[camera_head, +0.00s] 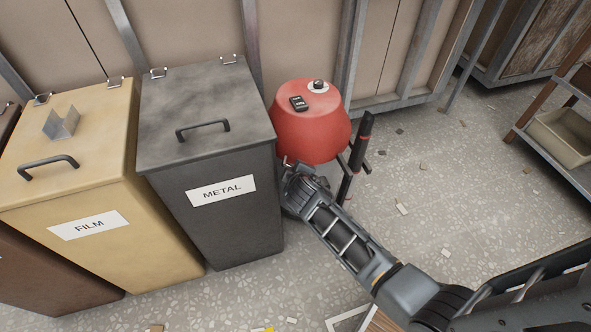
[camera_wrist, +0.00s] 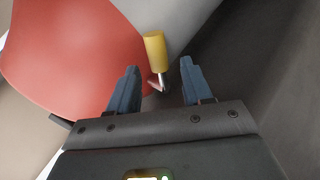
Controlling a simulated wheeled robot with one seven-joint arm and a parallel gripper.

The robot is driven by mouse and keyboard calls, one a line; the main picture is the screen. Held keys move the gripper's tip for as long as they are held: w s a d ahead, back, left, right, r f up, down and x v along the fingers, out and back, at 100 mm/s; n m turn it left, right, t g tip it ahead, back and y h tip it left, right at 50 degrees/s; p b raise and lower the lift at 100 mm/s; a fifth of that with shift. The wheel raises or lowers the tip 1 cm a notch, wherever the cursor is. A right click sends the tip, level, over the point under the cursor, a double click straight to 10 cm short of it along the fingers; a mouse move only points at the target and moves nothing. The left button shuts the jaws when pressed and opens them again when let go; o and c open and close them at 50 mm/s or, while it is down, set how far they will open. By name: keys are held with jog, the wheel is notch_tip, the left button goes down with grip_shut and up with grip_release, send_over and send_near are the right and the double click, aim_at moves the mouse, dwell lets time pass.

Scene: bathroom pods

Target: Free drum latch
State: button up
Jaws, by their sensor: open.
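The red drum (camera_head: 308,125) stands between the METAL bin and a dark post; its red side fills the upper left of the wrist view (camera_wrist: 70,55). A small yellow handle on a metal shank (camera_wrist: 155,48) shows at the drum's edge, ahead of the gap between my fingers; I cannot tell whether it is the latch itself. My gripper (camera_wrist: 160,67) is open, its two fingers on either side of the shank's line, with no visible grip on it. In the head view my gripper (camera_head: 292,172) is at the drum's lower front, and my arm hides part of the area below.
The dark METAL bin (camera_head: 205,105) stands close left of my gripper, with the yellow FILM bin (camera_head: 85,160) beyond it. A dark post (camera_head: 357,158) stands right of the drum. A shelf with a tray (camera_head: 562,137) is at far right. The speckled floor between has scattered debris.

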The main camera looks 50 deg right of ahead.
jog(key=p+v, duration=0.1)
jog(key=v, duration=0.5)
